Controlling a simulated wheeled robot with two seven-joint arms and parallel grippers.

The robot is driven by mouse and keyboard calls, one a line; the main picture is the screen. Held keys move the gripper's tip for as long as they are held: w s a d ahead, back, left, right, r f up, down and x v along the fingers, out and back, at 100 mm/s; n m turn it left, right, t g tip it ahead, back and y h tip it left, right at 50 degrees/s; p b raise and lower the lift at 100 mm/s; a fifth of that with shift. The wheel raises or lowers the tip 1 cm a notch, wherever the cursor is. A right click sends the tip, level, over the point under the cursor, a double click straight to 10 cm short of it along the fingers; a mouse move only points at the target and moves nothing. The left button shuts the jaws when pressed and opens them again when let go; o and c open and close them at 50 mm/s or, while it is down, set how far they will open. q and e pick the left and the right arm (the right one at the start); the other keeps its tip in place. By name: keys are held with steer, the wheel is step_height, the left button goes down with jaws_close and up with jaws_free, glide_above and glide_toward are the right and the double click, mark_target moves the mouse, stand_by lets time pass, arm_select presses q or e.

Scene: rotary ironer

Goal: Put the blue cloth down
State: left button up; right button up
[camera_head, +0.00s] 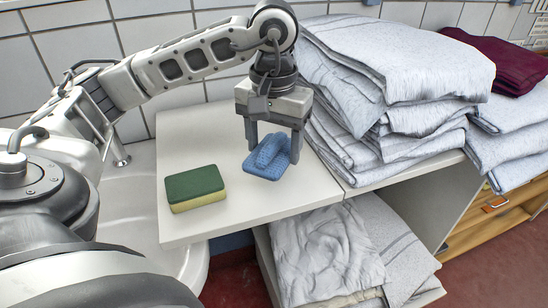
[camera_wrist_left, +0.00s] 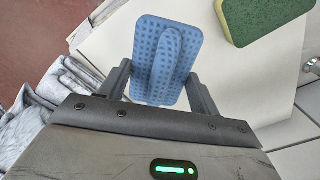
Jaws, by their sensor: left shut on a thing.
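The blue cloth (camera_head: 262,166) is a small dimpled pad with a raised ridge along its middle. It is at the white counter top, right of the sponge; I cannot tell whether it touches the surface or hangs just above it. My left gripper (camera_head: 273,150) points down over it and is shut on it, a finger on each side. In the left wrist view the cloth (camera_wrist_left: 151,38) lies between the two fingers (camera_wrist_left: 160,84). My right gripper is in neither view.
A green and yellow sponge (camera_head: 195,188) lies on the white counter (camera_head: 220,222), left of the cloth. Stacked pale towels (camera_head: 400,70) rise close on the right, with a maroon cloth (camera_head: 505,60) beyond. More linen (camera_head: 325,250) fills the shelf below. The counter's front is bare.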

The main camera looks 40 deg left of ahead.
mark_target(274, 159)
arm_select(q)
steer(key=shift+w+a+f, duration=0.15)
steer(key=shift+f, duration=0.15)
steer(key=f, duration=0.3)
steer(key=shift+w+a+f, duration=0.1)
steer(key=shift+w+a, duration=0.1)
steer(key=shift+a, duration=0.05)
steer(key=shift+f, duration=0.25)
steer(key=shift+f, duration=0.2)
steer(key=o, duration=1)
steer(key=shift+r, duration=0.1)
